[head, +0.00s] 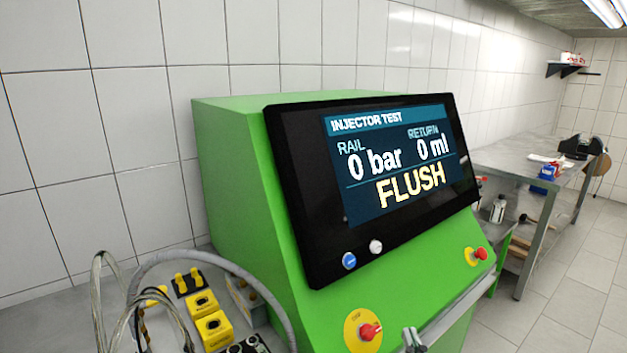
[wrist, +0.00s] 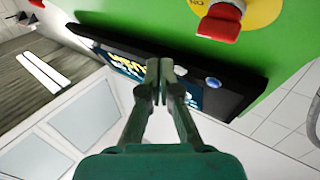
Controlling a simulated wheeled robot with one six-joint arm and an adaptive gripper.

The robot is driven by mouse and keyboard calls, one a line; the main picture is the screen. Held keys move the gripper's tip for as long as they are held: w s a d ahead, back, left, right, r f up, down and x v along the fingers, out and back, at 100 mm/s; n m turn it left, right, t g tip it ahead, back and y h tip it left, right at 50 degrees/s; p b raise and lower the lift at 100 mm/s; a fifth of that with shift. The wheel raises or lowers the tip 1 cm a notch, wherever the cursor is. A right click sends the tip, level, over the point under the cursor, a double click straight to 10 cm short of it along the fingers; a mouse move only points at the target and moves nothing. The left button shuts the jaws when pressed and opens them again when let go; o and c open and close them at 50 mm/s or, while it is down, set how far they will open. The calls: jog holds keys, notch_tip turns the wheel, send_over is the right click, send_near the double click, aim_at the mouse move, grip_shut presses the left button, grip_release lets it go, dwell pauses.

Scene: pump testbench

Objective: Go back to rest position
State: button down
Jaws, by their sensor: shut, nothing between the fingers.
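My gripper (wrist: 160,82) is shut and empty in the wrist view, with its two fingertips together. It appears in front of the test bench's black screen panel (wrist: 220,92). The screen (head: 390,160) reads INJECTOR TEST, RAIL 0 bar, RETURN 0 ml and FLUSH.
A red rotary switch (head: 370,331) on a yellow plate and a red button (head: 480,254) sit on the bench front. Blue (head: 349,261) and white (head: 376,246) buttons are under the screen. Hoses and yellow blocks (head: 213,330) lie left. A metal worktable (head: 500,160) stands behind right.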

jog(key=s+f+g, duration=0.1)
jog(key=s+f, duration=0.6)
jog(key=s, duration=0.3)
jog(key=s+f+g, duration=0.1)
jog(key=s+f, duration=0.6)
jog(key=s, duration=0.4)
jog(key=s+g, duration=0.1)
jog(key=s, duration=2.1)
jog(key=shift+a+g, duration=0.3)
jog(key=shift+a, duration=0.05)
